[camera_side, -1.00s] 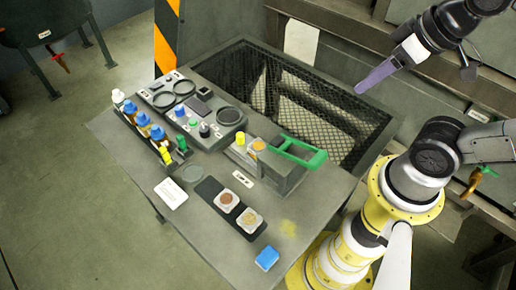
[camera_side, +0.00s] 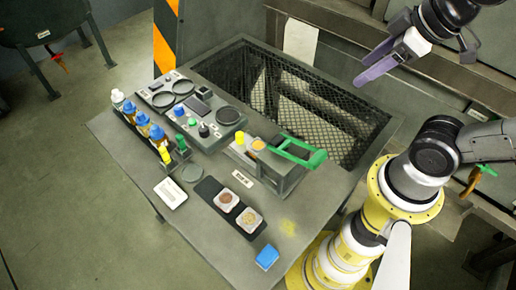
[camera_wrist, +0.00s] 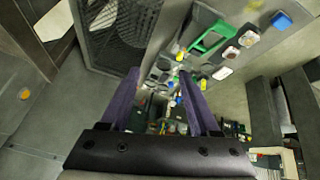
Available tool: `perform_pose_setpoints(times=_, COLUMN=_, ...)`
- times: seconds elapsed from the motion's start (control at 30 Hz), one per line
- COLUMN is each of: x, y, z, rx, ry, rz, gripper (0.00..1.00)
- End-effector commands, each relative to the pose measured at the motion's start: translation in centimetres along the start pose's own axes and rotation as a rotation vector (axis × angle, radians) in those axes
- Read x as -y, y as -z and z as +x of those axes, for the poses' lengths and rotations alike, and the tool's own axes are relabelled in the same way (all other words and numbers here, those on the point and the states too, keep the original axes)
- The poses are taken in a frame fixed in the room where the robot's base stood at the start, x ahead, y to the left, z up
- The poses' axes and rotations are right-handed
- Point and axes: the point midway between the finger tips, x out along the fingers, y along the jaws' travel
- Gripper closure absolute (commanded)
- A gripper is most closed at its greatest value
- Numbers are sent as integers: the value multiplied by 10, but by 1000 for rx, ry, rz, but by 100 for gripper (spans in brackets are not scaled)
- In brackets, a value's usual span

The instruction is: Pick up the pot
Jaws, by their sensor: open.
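My gripper (camera_side: 364,68) is open and empty, high above the right rear of the bench, with purple fingers. In the wrist view its fingers (camera_wrist: 158,74) stand apart, with the bench items beyond them. No thing is clearly marked as the pot. Two small pale square dishes, one with reddish-brown contents (camera_side: 227,200) and one with tan contents (camera_side: 249,219), sit on a black strip near the bench's front. A small dark round knob-like piece (camera_side: 204,130) stands on the grey panel. My gripper is well apart from all of these.
A green-handled box (camera_side: 285,165) stands at the bench's right. A rack of blue-capped bottles (camera_side: 143,124) is at the left. A blue block (camera_side: 267,257) and a white card (camera_side: 171,192) lie in front. A mesh-covered opening (camera_side: 300,95) lies behind.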

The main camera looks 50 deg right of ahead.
Motion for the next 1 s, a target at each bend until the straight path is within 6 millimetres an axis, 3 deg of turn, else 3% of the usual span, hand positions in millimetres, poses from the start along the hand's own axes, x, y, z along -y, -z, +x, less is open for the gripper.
perform_pose_setpoints(times=0.13, x=-6, y=36, z=7, rx=19, ry=21, rz=-283, gripper=38)
perform_pose_setpoints(times=0.27, x=-5, y=73, z=30, rx=63, ry=75, rz=-565, gripper=38)
perform_pose_setpoints(times=0.4, x=6, y=107, z=72, rx=119, ry=162, rz=-847, gripper=38)
perform_pose_setpoints(times=0.53, x=25, y=128, z=121, rx=173, ry=257, rz=-1059, gripper=38)
perform_pose_setpoints(times=0.7, x=55, y=131, z=180, rx=252, ry=370, rz=-1198, gripper=38)
perform_pose_setpoints(times=0.8, x=69, y=123, z=203, rx=298, ry=416, rz=-1221, gripper=38)
perform_pose_setpoints(times=1.0, x=83, y=108, z=222, rx=342, ry=460, rz=-1243, gripper=38)
